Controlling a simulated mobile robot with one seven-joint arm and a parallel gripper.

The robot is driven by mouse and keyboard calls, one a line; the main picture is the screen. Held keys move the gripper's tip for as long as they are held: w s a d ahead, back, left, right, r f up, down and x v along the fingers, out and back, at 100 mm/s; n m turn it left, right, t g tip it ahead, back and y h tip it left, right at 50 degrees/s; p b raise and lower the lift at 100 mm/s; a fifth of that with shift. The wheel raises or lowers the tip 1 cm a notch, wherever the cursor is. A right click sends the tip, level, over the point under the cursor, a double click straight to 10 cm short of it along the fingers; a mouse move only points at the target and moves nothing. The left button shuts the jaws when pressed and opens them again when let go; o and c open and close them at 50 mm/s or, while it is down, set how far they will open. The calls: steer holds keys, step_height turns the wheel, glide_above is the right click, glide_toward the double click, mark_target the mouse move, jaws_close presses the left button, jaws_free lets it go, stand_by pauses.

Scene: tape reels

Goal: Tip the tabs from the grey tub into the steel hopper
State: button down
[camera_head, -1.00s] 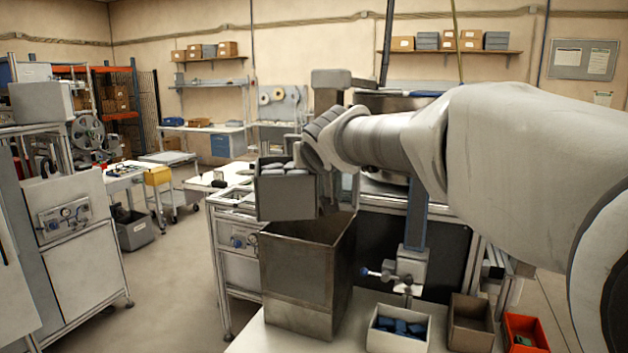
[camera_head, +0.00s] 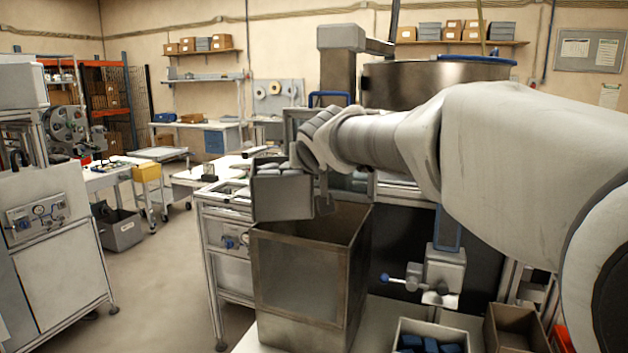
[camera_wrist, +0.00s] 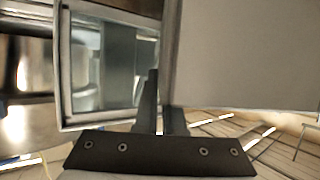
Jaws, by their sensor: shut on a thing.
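The grey tub (camera_head: 283,198) is in my gripper (camera_head: 322,200), which is shut on the tub's right side. The tub looks about upright, with light grey tabs (camera_head: 272,168) showing at its top. In the picture it overlaps the back left rim of an open-topped steel bin, the steel hopper (camera_head: 295,285); I cannot tell whether they touch. The hopper's floor is hidden. In the wrist view, my gripper's fingers (camera_wrist: 160,115) stand at the edge of a broad grey wall, seemingly the tub (camera_wrist: 245,55).
A white bin of blue parts (camera_head: 462,338) and a brown bin (camera_head: 515,330) stand right of the hopper. A clamp with a blue-knobbed handle (camera_head: 440,272) is close to its right side. A large steel drum (camera_head: 425,85) stands behind. Floor (camera_head: 165,290) at left is clear.

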steer(key=shift+w+f, duration=0.15)
steer(key=shift+f, duration=0.1)
steer(key=shift+p, duration=0.3)
steer(key=shift+p, duration=0.3)
steer(key=shift+m+p, duration=0.3)
steer(key=f+m+y+p, duration=0.1)
steer(key=p, duration=0.2)
steer(key=shift+f+m+y+p, duration=0.2)
steer(key=shift+m+y+p, duration=0.15)
steer(key=shift+p, duration=0.75)
